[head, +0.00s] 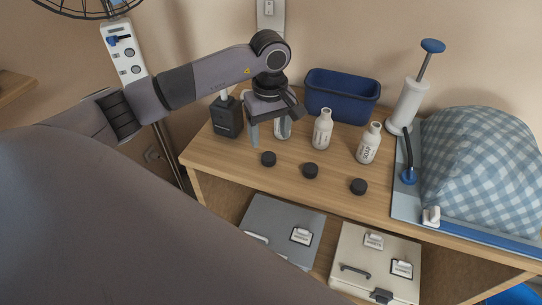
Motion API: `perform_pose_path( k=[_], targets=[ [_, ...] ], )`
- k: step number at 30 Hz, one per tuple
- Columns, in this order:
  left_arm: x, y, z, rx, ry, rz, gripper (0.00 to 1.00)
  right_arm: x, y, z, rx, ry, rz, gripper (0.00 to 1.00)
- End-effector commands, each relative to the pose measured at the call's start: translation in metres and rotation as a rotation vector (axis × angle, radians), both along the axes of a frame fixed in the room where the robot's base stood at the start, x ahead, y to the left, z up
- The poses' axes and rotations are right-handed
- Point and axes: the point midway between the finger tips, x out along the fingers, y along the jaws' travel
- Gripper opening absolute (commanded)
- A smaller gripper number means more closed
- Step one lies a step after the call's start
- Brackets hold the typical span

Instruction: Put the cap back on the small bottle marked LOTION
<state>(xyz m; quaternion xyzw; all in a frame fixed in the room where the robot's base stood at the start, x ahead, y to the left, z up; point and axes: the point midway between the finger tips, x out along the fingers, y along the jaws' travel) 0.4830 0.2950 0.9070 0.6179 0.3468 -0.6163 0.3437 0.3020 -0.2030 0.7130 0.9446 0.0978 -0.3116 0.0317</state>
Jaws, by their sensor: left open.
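Three small white bottles stand uncapped or with hidden tops on the wooden table. The left bottle (283,131) is partly hidden by my left gripper (268,139), so its top and label do not show. The middle bottle (322,130) and the right bottle (368,145) have open necks. Their lettering is too small to read surely, so I cannot tell which says LOTION. Three black caps lie in front of them: left (268,159), middle (310,171) and right (358,187). My left gripper is open, pointing down beside the left bottle, above the left cap. My right gripper is not seen.
A blue bin (342,92) stands behind the bottles, and a black box (227,118) at the left. A white pump with a blue handle (407,101) and a checked cloth bundle (484,165) fill the right. Drawers or cases (277,225) sit below the table (222,161).

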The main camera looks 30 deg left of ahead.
Motion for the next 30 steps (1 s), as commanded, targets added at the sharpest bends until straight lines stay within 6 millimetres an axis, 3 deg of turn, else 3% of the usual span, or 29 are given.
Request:
perform_pose_path(
  k=[5,12,20,30],
  targets=[
    [0.0,-0.001,-0.002,-0.003,0.001,0.001,0.68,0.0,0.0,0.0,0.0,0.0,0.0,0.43],
    [0.0,-0.001,-0.02,-0.004,0.0,0.002,0.68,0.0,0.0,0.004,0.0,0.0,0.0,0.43],
    [0.0,0.0,-0.021,-0.004,0.0,0.002,0.68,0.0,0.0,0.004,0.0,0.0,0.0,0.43],
    [0.001,0.004,-0.065,-0.006,0.002,0.003,0.68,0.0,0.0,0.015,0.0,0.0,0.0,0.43]
  ],
)
